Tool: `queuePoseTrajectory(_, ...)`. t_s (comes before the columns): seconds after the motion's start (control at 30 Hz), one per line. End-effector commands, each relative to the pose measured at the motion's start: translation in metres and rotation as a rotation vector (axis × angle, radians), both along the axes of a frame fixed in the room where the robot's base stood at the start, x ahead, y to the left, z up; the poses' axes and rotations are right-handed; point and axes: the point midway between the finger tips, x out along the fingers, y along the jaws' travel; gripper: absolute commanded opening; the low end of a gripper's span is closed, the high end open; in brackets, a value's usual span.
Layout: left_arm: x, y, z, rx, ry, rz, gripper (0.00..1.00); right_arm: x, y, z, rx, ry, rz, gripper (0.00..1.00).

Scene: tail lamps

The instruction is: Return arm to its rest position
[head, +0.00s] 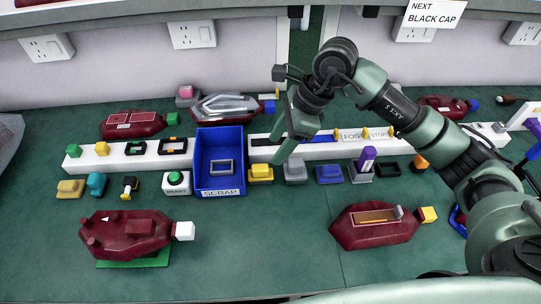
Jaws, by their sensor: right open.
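My right arm (428,128) comes in from the right and reaches over the middle of the bench. My right gripper (284,142) is open and empty, pointing down above the white rail, just right of the blue scrap bin (220,138). I cannot tell its exact height, but it appears apart from everything below. My left gripper is not in view. A dark red lamp (125,232) with a white connector lies on a green plate (133,264) at front left. Another red lamp (372,226) with a yellow connector lies at front right, near my right forearm.
The scrap bin holds a grey frame. Coloured blocks, a green button (175,180) and a purple marker (367,158) stand along the white rail (105,160). More lamps (133,123) lie behind it. The green bench is clear between the two front lamps.

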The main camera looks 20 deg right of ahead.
Motion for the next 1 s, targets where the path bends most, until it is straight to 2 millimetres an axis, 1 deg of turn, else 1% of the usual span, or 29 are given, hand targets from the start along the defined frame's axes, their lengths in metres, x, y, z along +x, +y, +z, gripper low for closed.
queuePoseTrajectory(0.03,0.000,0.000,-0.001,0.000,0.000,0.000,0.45,0.000,-0.002,0.004,0.001,-0.002,0.000,0.52)
queuePoseTrajectory(0.13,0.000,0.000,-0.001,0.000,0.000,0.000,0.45,-0.001,-0.003,0.009,0.001,-0.001,0.001,0.52)
queuePoseTrajectory(0.67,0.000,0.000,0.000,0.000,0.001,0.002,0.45,-0.001,-0.004,0.011,0.001,0.000,0.000,0.52)
queuePoseTrajectory(0.77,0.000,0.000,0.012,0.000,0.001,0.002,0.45,-0.001,-0.004,0.023,0.001,0.000,0.000,0.52)
queuePoseTrajectory(0.8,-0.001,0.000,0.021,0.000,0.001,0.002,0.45,-0.001,-0.004,0.031,0.001,0.000,0.000,0.52)
queuePoseTrajectory(0.87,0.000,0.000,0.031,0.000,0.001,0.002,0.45,-0.001,-0.004,0.042,0.001,0.000,0.000,0.52)
queuePoseTrajectory(0.9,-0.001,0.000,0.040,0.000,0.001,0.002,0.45,-0.001,-0.004,0.051,0.001,0.000,0.000,0.52)
queuePoseTrajectory(1.0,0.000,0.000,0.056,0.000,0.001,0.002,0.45,-0.001,-0.004,0.066,0.001,0.000,0.000,0.52)
